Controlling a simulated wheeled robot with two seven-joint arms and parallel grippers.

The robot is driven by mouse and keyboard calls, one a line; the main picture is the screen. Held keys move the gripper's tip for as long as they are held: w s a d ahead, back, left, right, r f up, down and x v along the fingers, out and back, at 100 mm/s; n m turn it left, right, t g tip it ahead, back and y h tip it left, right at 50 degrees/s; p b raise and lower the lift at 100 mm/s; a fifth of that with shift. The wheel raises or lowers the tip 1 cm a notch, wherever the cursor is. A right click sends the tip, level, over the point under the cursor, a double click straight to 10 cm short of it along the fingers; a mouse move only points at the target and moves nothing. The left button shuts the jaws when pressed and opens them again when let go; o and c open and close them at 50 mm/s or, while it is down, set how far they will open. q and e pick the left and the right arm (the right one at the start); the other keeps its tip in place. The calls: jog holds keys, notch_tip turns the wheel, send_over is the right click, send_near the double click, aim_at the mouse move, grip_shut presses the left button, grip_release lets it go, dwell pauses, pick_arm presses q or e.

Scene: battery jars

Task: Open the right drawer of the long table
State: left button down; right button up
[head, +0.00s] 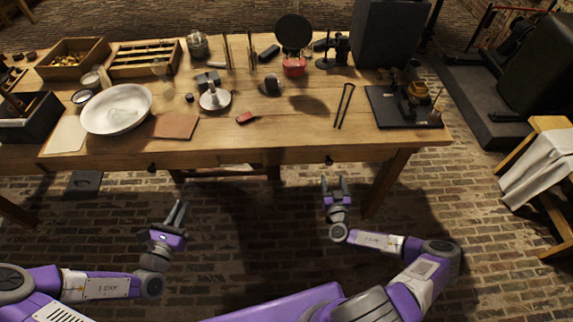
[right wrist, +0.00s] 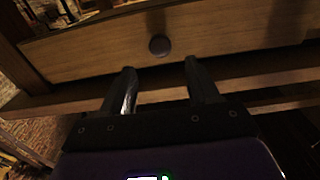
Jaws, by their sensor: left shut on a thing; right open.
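The long wooden table (head: 300,130) has a right drawer (head: 300,158) in its front edge, with a small dark round knob (head: 329,160). The drawer looks closed. The right wrist view shows the drawer front (right wrist: 90,62) and its knob (right wrist: 159,45) close ahead. My right gripper (head: 335,181) is open and empty just in front of the knob, apart from it; its fingers (right wrist: 158,75) lie either side of the knob's line. My left gripper (head: 180,208) is low, in front of the table's left part, with its fingers close together; what it holds cannot be made out.
A left drawer knob (head: 152,168) shows on the same table edge. The tabletop carries a white bowl (head: 117,108), tongs (head: 344,105), a black board (head: 405,108) and several other items. A stool with a white cloth (head: 535,165) stands at right. The brick floor before the table is clear.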

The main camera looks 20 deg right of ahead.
aim_at(330, 164)
jog(key=b+x, duration=0.1)
jog(key=x, duration=0.5)
jog(key=shift+w+b, duration=0.3)
grip_shut()
